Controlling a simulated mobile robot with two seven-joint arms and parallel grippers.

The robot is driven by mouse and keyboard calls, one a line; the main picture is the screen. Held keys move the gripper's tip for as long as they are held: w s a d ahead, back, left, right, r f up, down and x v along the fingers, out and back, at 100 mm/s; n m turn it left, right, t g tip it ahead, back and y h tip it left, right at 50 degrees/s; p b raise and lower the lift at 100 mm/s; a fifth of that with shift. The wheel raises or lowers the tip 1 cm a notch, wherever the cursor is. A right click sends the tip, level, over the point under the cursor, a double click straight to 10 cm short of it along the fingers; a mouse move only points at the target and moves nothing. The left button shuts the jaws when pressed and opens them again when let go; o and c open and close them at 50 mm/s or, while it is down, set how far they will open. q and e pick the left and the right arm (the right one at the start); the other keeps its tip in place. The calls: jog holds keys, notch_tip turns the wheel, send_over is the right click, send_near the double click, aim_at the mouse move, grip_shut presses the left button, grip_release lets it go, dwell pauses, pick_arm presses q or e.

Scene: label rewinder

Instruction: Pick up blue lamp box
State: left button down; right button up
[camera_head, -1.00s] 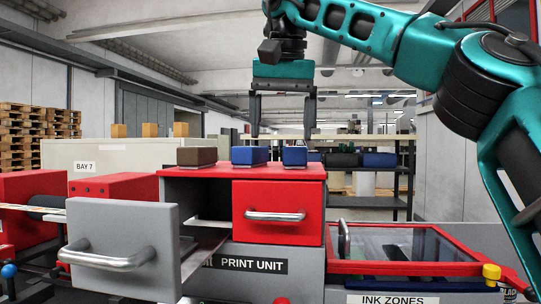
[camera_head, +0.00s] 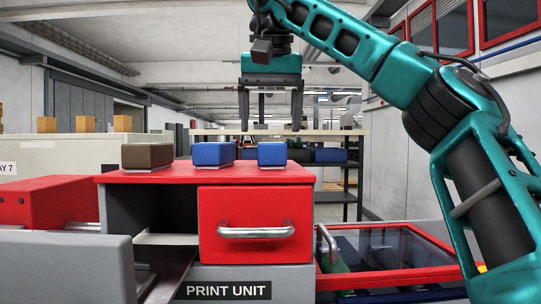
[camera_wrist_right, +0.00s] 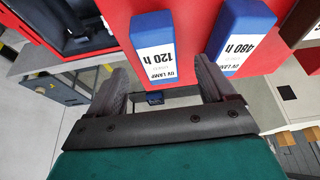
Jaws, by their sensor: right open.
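Two blue lamp boxes stand on top of the red print unit cabinet (camera_head: 300,174). The right-hand blue box (camera_head: 272,153) shows in the right wrist view with the label "UV LAMP 120 h" (camera_wrist_right: 152,38). The other blue box (camera_head: 214,153) reads "480 h" in the wrist view (camera_wrist_right: 243,38). My right gripper (camera_head: 270,124) points down, open and empty, above the right-hand blue box. In the wrist view the 120 h box lies beyond the gap between my fingers (camera_wrist_right: 161,72), apart from them. My left gripper is out of view.
A brown box (camera_head: 147,156) stands left of the blue ones. A red drawer (camera_head: 255,206) is shut below them; a grey-fronted drawer (camera_head: 65,268) is pulled out at left. A red-framed glass lid (camera_head: 385,250) lies at right. Space above the boxes is clear.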

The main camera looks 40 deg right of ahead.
aim_at(271, 147)
jog(key=x, duration=0.5)
jog(key=shift+w+d+r, duration=0.1)
jog(key=shift+w+d, duration=0.2)
jog(key=shift+d, duration=0.1)
jog(key=shift+w+d+f, duration=0.1)
jog(key=shift+w+f, duration=0.05)
jog(key=shift+f, duration=0.35)
jog(key=shift+f, duration=0.25)
jog(key=c, duration=1.3)
jog(key=shift+r, duration=0.15)
